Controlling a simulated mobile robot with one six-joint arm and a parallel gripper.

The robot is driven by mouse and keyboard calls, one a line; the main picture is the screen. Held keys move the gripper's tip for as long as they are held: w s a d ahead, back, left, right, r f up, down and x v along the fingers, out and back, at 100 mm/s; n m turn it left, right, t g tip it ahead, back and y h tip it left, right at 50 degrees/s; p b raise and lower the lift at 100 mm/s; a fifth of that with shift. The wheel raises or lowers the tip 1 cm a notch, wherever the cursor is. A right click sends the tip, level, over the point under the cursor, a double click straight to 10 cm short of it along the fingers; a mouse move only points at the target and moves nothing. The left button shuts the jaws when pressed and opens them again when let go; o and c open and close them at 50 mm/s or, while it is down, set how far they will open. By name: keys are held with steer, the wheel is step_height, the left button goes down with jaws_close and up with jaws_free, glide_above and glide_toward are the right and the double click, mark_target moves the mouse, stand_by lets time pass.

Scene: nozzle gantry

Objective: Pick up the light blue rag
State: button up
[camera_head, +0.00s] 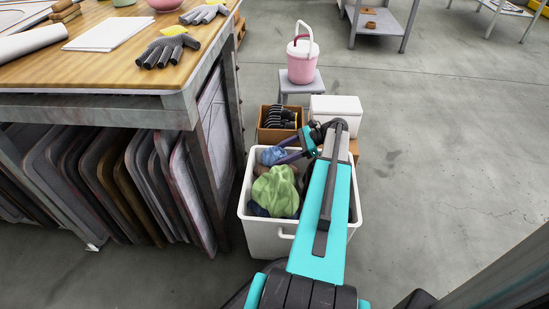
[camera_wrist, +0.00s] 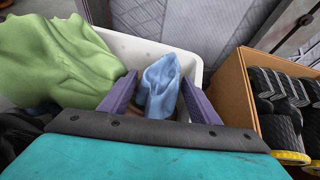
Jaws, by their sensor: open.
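The light blue rag (camera_wrist: 160,85) is a crumpled cloth inside the white bin (camera_wrist: 195,66), near its corner. In the head view the rag (camera_head: 272,155) shows at the bin's far left, partly hidden. My gripper (camera_wrist: 160,92) is open, with its purple fingers on either side of the rag in the wrist view. The rag stands between the fingers; I cannot tell whether they touch it. In the head view my gripper (camera_head: 285,152) reaches down into the bin from the right. A green rag (camera_head: 275,191) lies in the bin beside the light blue one.
A box of black items (camera_head: 280,122) stands just behind the bin, close to my gripper. A white box (camera_head: 335,108) is to its right. A pink bucket (camera_head: 301,62) stands on a stool. The workbench (camera_head: 100,88) with gloves is at the left. The floor at the right is clear.

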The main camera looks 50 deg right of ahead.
mark_target(280, 154)
steer(key=c, duration=0.9)
steer(key=shift+o, duration=0.2)
steer(key=shift+r, duration=0.1)
steer(key=shift+r+p, duration=1.95)
steer(key=shift+r, duration=3)
